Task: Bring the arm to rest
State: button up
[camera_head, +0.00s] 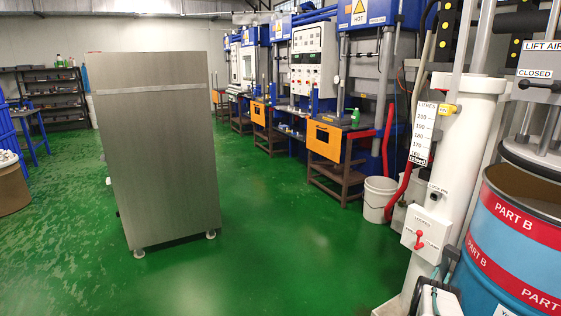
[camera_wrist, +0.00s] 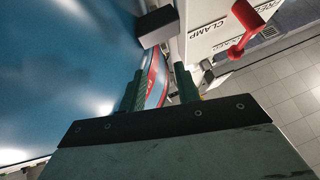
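My gripper (camera_wrist: 158,74) shows in the wrist view with its two dark green fingers apart and nothing visibly held between them. Beyond the fingers lies a blue curved surface with a strip of red, which looks like a drum (camera_wrist: 60,65). A white box marked CLAMP (camera_wrist: 215,35) with a red handle (camera_wrist: 250,28) is close beyond the right finger. I cannot tell whether the fingers touch anything. I cannot make out my gripper for sure in the head view.
In the head view, a blue drum labelled PART B (camera_head: 505,262) stands at the right. Beside it is a white post (camera_head: 465,125) with a litre scale and a red-handled box (camera_head: 424,235). A steel cabinet (camera_head: 158,150) stands left; green floor (camera_head: 270,235) between is clear.

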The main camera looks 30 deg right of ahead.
notch_tip(320, 180, down, 12)
jog(key=w+n+y, duration=0.2)
jog(key=w+y, duration=0.1)
jog(key=y, duration=0.5)
jog(key=w+a+r+n+y, duration=0.2)
jog(key=w+a+r+y, duration=0.6)
jog(key=w, duration=0.3)
jog(key=w+a+r+n+g+y, duration=0.15)
jog(key=a+r+y, duration=0.25)
jog(key=a+r, duration=0.65)
jog(key=w+a+r+n+g+y, duration=0.1)
jog(key=w+a+r+n+y, duration=0.15)
jog(key=a+r, duration=0.85)
jog(key=s+a+r+n+g+y, duration=0.1)
jog(key=s+a+r+g+y, duration=0.1)
jog(key=s+a+r, duration=0.65)
jog(key=s+a+r+n+g+y, duration=0.15)
jog(key=s+a+r, duration=0.25)
jog(key=a+r, duration=0.95)
jog(key=s+a+r+n, duration=0.1)
jog(key=s+a+r, duration=0.2)
jog(key=s+a, duration=0.3)
jog(key=s+a+r+n+t, duration=0.1)
jog(key=s+a+r+n, duration=0.1)
jog(key=s+a+r, duration=0.2)
jog(key=s+a+r+n+t+h, duration=0.1)
jog(key=s+a+r+n, duration=0.1)
jog(key=s+a, duration=0.8)
jog(key=shift+a+r, duration=0.15)
jog(key=shift+r, duration=0.6)
